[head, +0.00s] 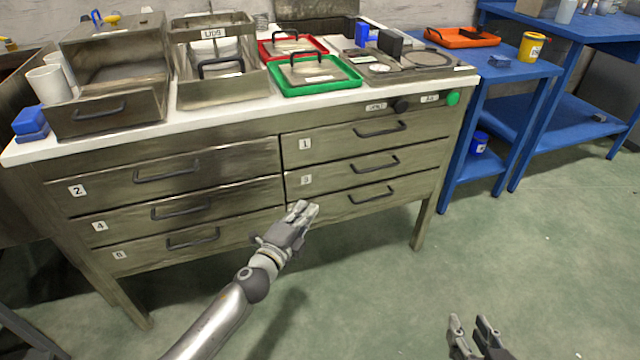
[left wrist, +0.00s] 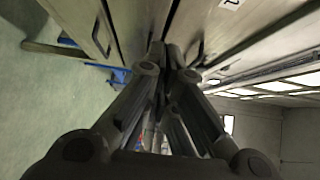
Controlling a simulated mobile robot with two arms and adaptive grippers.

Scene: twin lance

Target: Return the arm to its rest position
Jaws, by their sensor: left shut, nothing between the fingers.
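In the left wrist view the fingers of the left gripper (left wrist: 168,55) come together close to the drawer fronts. Whether the fingertips touch the cabinet cannot be told. My right gripper (head: 473,325) is low at the bottom edge of the head view, over the green floor, with its two fingers apart and nothing seen between them.
All the numbered drawers look closed. A blue table (head: 505,72) with an orange tray (head: 462,38) stands at the right. The green floor (head: 560,240) is clear at the right front.

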